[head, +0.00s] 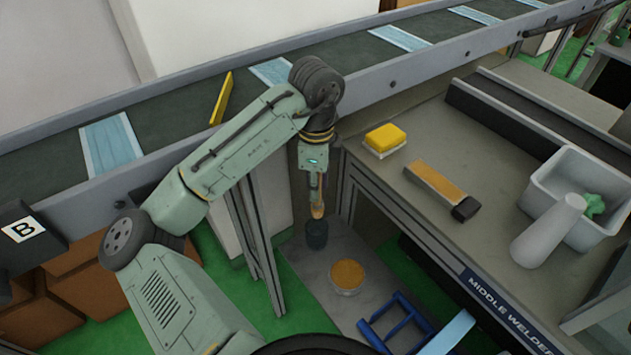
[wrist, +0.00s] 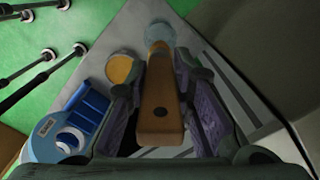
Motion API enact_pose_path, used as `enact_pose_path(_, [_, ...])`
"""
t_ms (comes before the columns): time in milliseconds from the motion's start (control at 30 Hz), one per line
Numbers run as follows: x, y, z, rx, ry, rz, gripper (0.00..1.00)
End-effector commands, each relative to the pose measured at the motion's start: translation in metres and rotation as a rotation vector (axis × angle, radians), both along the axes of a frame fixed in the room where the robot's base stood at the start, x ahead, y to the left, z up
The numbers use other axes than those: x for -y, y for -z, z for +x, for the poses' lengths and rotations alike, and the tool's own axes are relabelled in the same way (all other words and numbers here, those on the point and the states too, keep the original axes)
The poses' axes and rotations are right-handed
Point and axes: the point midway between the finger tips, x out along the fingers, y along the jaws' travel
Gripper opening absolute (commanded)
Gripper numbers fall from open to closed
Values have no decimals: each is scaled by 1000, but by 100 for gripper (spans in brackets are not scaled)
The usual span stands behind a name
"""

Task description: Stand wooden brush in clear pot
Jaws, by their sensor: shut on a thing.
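The wooden brush (wrist: 160,112) is between the purple-grey pads of my gripper (wrist: 163,80), with its flat wooden handle towards the wrist camera. In the head view the brush (head: 318,209) hangs about upright below my gripper (head: 316,188), which is shut on it. A bluish, see-through round thing, which looks like the clear pot (wrist: 160,32), shows at the brush's far end. In the head view the pot (head: 316,236) looks like a dark bluish cylinder right under the handle. The brush's lower end is hidden; I cannot tell how deep it sits in the pot or whether it touches the bottom.
A round tub with an orange top (head: 347,275) stands close by on the low grey surface (head: 305,262), with a blue frame-like object (head: 397,320) beyond it. The workbench (head: 440,140) edge is to the right. The conveyor (head: 190,105) runs behind my arm.

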Motion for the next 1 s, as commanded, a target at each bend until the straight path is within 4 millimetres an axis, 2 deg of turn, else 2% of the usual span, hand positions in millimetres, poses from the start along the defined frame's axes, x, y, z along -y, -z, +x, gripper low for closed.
enact_pose_path(33, [0,9,0,0,0,0,0])
enact_pose_path(1000, [0,84,0,0,-1,-1,0])
